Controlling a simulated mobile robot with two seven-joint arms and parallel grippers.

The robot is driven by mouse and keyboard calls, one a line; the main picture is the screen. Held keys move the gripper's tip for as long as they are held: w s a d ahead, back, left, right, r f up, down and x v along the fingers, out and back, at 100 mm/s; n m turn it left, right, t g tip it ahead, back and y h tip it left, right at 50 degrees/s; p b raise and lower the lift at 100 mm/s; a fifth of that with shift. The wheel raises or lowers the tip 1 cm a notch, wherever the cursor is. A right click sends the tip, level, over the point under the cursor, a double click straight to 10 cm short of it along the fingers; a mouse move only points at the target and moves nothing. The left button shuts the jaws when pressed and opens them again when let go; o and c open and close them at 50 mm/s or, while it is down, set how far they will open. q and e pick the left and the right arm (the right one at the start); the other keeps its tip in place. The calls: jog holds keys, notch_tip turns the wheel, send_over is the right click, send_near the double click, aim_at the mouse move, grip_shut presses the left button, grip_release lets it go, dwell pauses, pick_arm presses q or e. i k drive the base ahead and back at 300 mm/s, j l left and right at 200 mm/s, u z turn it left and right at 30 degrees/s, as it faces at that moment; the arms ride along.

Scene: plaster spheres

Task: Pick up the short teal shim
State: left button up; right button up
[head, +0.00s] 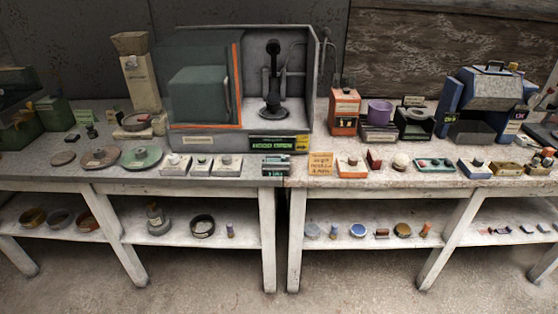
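I cannot pick out the short teal shim for certain at this size. I cannot tell whether either is the shim. Neither of my grippers is in view.
An open-fronted hood (305,80) stands at the back centre. An orange box (344,110) and a blue-sided machine (488,92) stand to its right. Discs (141,157) lie on the left bench (30,170). Lower shelves (270,205) hold bowls and small pieces.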

aim_at(284, 156)
jog(key=l+z, duration=0.1)
jog(key=z, duration=0.4)
jog(key=i+z, duration=0.15)
jog(key=z, duration=0.35)
jog(key=i+l+z, duration=0.1)
jog(key=z, duration=0.4)
jog(key=i+l, duration=0.1)
jog(key=i, duration=0.45)
jog(key=i+l, duration=0.1)
jog(key=i, duration=0.45)
